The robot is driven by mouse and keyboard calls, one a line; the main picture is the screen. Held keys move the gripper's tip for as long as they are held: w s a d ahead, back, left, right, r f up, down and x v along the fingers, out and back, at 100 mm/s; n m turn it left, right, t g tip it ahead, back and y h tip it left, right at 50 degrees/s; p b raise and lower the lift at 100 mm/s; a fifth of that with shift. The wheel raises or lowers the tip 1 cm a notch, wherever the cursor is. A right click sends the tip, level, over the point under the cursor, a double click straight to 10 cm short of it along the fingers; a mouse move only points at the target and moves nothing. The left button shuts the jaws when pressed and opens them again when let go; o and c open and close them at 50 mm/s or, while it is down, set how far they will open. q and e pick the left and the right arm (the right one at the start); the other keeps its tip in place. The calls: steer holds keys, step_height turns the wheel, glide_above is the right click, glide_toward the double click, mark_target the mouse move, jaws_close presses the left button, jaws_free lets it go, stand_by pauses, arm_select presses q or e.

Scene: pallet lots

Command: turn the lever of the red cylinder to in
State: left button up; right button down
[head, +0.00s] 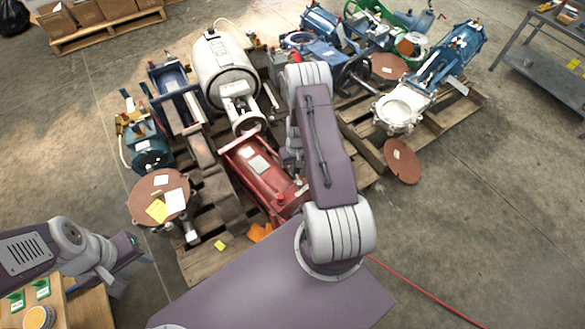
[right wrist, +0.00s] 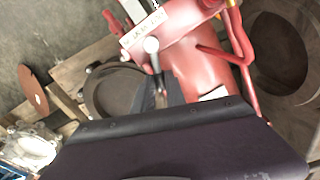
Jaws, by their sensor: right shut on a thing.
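The red cylinder (head: 262,178) lies on a wooden pallet in the middle of the head view, with pale labels on its top. In the right wrist view the red body (right wrist: 195,65) fills the upper middle.
A white tank (head: 222,70) and a blue frame (head: 172,85) crowd the cylinder's far side. A rusty disc with papers (head: 150,197) is at its left. A second pallet (head: 440,120) of machinery stands right. A red line (head: 420,288) crosses open floor at lower right.

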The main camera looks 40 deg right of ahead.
steer(key=shift+s+d+m+p, duration=0.2)
steer(key=shift+d+m+p, duration=0.2)
steer(key=shift+m, duration=0.55)
steer(key=shift+s+d+m+p, duration=0.15)
steer(key=shift+d+m+p, duration=0.2)
steer(key=shift+m, duration=0.6)
steer(key=c, duration=1.4)
jaws_free()
steer(key=shift+o, duration=0.2)
step_height(320, 180, up, 9)
steer(key=p, duration=0.3)
steer(key=shift+d, duration=0.15)
steer(key=shift+s, duration=0.1)
